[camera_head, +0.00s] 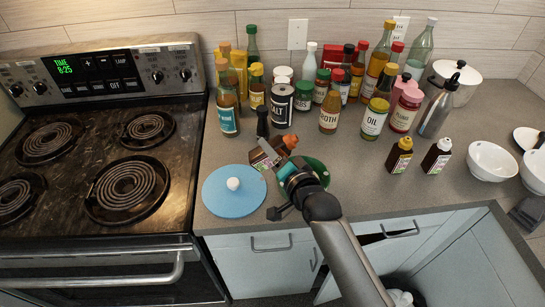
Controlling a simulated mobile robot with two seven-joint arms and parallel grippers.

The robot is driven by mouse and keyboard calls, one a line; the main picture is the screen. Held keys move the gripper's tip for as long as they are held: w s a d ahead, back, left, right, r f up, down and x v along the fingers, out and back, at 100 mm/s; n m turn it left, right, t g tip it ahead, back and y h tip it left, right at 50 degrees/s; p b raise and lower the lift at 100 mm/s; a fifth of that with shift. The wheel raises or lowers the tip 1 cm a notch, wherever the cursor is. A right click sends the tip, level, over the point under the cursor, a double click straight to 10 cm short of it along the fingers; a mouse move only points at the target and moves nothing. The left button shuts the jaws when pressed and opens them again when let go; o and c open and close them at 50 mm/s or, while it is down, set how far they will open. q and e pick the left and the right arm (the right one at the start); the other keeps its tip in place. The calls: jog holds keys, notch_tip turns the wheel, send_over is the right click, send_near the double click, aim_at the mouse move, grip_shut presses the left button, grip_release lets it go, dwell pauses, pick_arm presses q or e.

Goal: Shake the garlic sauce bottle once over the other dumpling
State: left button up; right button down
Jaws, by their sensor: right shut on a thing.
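My right gripper (279,171) is shut on a small brown bottle (264,161) with a pale label and an orange cap, taken as the garlic sauce bottle. The bottle is tilted far over, its cap toward the upper right. It is above the counter, between a blue plate and a green plate (322,168). A small white round dumpling (233,184) sits in the middle of the blue plate (218,201). My gripper and arm cover much of the green plate, and I see no dumpling on it. My left gripper is not in view.
Many bottles, jars and cans crowd the back of the counter, including an oil jar (374,120). Two small sauce bottles (400,156) (437,157) and a white bowl (490,161) stand to the right. The coil stove (95,170) is on the left.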

jog(key=shift+f+m+t+y+b, duration=0.15)
jog(key=shift+m+t+y+b, duration=0.25)
jog(key=shift+m+b, duration=1.2)
jog(key=d+m+b, duration=0.1)
jog(key=b, duration=0.2)
jog(key=shift+d+r+t+y, duration=0.2)
jog(key=shift+t+y, duration=0.2)
jog(key=d+m+b, duration=0.1)
jog(key=m+t+b, duration=0.1)
jog(key=m+b, duration=0.1)
jog(key=d+m+t+b, duration=0.1)
jog(key=m+b, duration=0.1)
jog(key=shift+w+d+r, duration=0.15)
jog(key=shift+d+r, duration=0.15)
jog(key=shift+d+r+m+t+b, duration=0.15)
jog(key=shift+d+m+t+b, duration=0.2)
jog(key=shift+m+b, duration=0.45)
jog(key=shift+d+r+m+t+b, duration=0.15)
jog(key=shift+d+m+t+b, duration=0.25)
jog(key=shift+m, duration=0.6)
jog(key=shift+d+r+m+t+b, duration=0.15)
jog(key=shift+d+m+t+b, duration=0.15)
jog(key=shift+m+b, duration=0.55)
jog(key=shift+r, duration=0.1)
notch_tip(320, 180, up, 4)
jog(key=p, duration=0.4)
jog(key=shift+r+p, duration=0.15)
jog(key=shift+p, duration=0.25)
